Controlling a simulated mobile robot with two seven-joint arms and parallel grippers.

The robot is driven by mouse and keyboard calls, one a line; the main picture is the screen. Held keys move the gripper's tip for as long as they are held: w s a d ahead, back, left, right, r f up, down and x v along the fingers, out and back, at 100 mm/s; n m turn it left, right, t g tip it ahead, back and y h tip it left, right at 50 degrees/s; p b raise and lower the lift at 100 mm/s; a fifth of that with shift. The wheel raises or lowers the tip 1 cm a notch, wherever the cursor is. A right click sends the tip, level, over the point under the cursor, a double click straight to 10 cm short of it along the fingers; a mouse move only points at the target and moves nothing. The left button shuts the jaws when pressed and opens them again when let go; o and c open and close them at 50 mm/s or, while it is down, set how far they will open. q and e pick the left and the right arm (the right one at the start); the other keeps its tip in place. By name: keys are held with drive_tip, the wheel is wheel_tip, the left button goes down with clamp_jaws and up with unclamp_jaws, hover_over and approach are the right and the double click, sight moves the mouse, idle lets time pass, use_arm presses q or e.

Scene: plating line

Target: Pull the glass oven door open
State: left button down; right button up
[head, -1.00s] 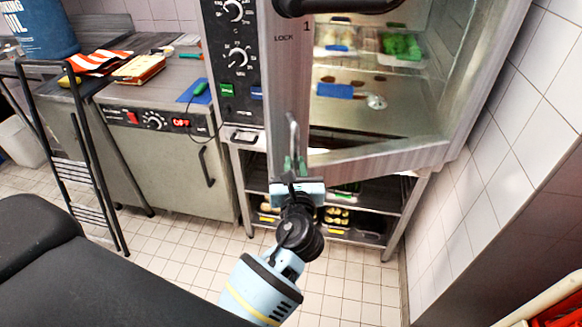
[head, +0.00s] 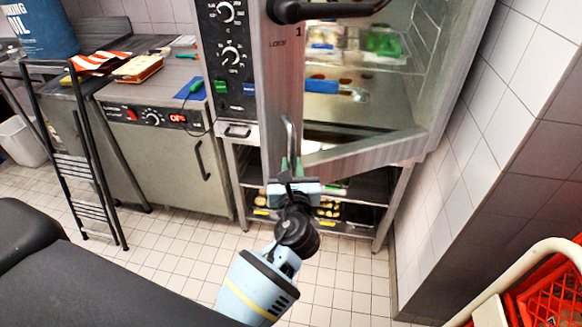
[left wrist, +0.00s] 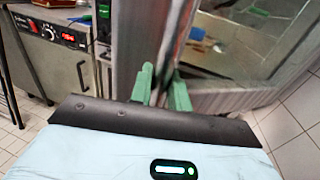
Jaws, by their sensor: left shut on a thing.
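The glass oven door (head: 368,150) has a metal frame and stands ajar, its left edge swung out from the oven body. It also shows in the left wrist view (left wrist: 232,98). A thin upright metal bar handle (head: 289,132) is on the door's left frame. My left gripper (head: 291,166) is shut on the lower part of this handle, its green fingers (left wrist: 165,78) on either side of it in the left wrist view. A black lever handle (head: 325,10) is higher on the door. My right gripper is not in view.
The oven control panel (head: 232,60) is left of the door. A counter unit (head: 165,155) and a black folding rack (head: 88,160) stand further left. A tiled wall (head: 470,190) is close on the right, with a red crate (head: 550,300) at lower right. The floor (head: 345,285) before the oven is clear.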

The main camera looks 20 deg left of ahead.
use_arm(q)
drive_tip(key=shift+d, duration=0.1)
idle(0.3)
drive_tip(key=c, duration=1.4)
unclamp_jaws()
drive_tip(key=shift+w, duration=0.1)
